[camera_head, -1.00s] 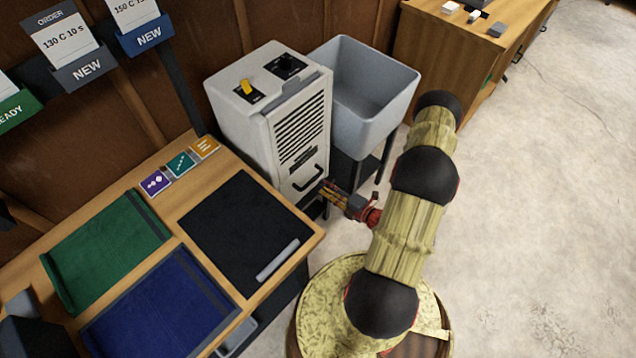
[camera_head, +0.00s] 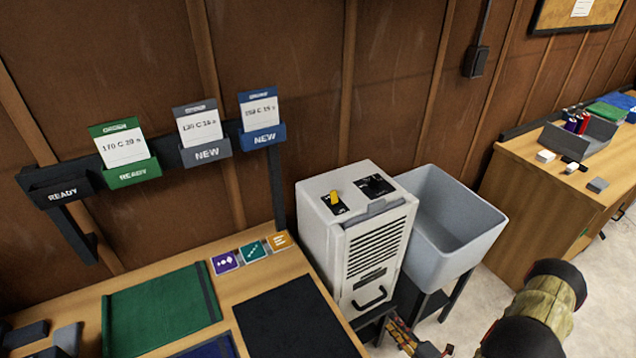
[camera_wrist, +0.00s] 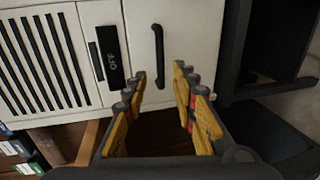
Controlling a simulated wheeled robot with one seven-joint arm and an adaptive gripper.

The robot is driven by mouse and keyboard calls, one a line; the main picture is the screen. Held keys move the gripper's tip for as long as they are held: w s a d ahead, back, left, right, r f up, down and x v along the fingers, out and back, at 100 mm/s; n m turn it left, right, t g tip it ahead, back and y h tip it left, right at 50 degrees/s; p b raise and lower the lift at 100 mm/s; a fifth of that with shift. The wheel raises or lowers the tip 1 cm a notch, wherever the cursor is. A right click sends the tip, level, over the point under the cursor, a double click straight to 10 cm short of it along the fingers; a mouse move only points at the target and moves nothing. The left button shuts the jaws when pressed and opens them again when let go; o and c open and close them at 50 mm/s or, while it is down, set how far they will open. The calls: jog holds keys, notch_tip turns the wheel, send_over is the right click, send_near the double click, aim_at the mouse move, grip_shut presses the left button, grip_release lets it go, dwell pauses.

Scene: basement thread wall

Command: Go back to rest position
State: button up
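My gripper (camera_wrist: 163,95) is open and empty in the wrist view, its yellow fingers spread apart. It is in front of the white machine's front, near the dark handle (camera_wrist: 158,55); I cannot tell whether a finger touches it. A display beside the handle reads OFF (camera_wrist: 111,62). In the head view my gripper is partly visible at the bottom edge (camera_head: 402,338), below the front of the white machine (camera_head: 355,235). My arm is at the lower right, mostly cut off by the frame.
A grey bin (camera_head: 445,225) stands right of the machine. A wooden table (camera_head: 235,290) with green and black mats is at left. Card holders (camera_head: 205,150) hang on the wall. Another wooden bench (camera_head: 530,185) is at right. Pale floor (camera_head: 490,310) shows at lower right.

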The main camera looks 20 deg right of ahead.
jog(key=shift+r, duration=0.1)
jog(key=w+a+r+n+g+y, duration=0.1)
jog(key=w+a+r+n+y, duration=0.35)
jog(key=r+n, duration=0.4)
jog(key=a+r+n+g+y, duration=0.1)
jog(key=a+r+n+g, duration=0.2)
jog(key=a+r+n, duration=0.2)
jog(key=s+a+r+n+g+y, duration=0.1)
jog(key=a+r+n+g+y, duration=0.1)
jog(key=a+r+n+g, duration=0.2)
jog(key=a+r+n+g+y, duration=0.2)
jog(key=a+r+n, duration=0.4)
jog(key=r+n, duration=0.3)
jog(key=shift+s+a+r+n+g, duration=0.1)
jog(key=shift+s+a+n+g, duration=0.15)
jog(key=shift+g, duration=0.45)
jog(key=s+a+r+n+h, duration=0.1)
jog(key=s+r+n+h, duration=0.3)
jog(key=r+n, duration=0.3)
jog(key=s+a+r+n+t+h, duration=0.1)
jog(key=s+r+n+h, duration=0.2)
jog(key=r+n, duration=0.4)
jog(key=s+a+r+n+h, duration=0.2)
jog(key=s+r+n+h, duration=0.2)
jog(key=r+n, duration=0.3)
jog(key=s+n, duration=0.1)
jog(key=n, duration=0.3)
jog(key=shift+s+t+h+p, duration=0.2)
jog(key=shift+t+h+p, duration=0.1)
jog(key=shift+h+p, duration=0.1)
